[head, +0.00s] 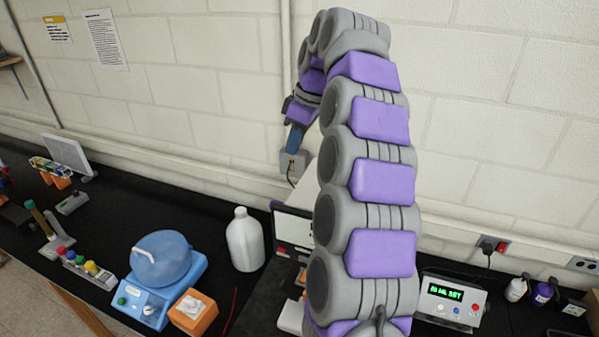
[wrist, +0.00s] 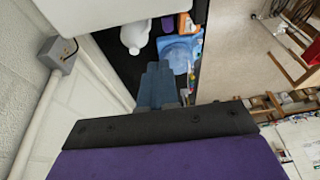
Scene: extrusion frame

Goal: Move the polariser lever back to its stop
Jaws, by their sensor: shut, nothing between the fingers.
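I cannot make out the polariser lever in either view. A pale instrument with a dark front panel (head: 291,224) stands on the bench, and my arm hides much of it. A broad white surface (wrist: 105,10) fills the top of the wrist view; I cannot tell whether it belongs to that instrument. My gripper (head: 293,149) is up near the wall, at the upper left of my arm. Its blue fingers (wrist: 159,68) show in the wrist view, shut and empty, with the bench well below them.
A white jug (head: 245,240), a blue round-topped device (head: 162,262) and an orange block (head: 193,311) stand to the left. A box with a green display (head: 451,297) is at right. A grey wall box (wrist: 58,54) is near my gripper. Black bench lies clear behind the jug.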

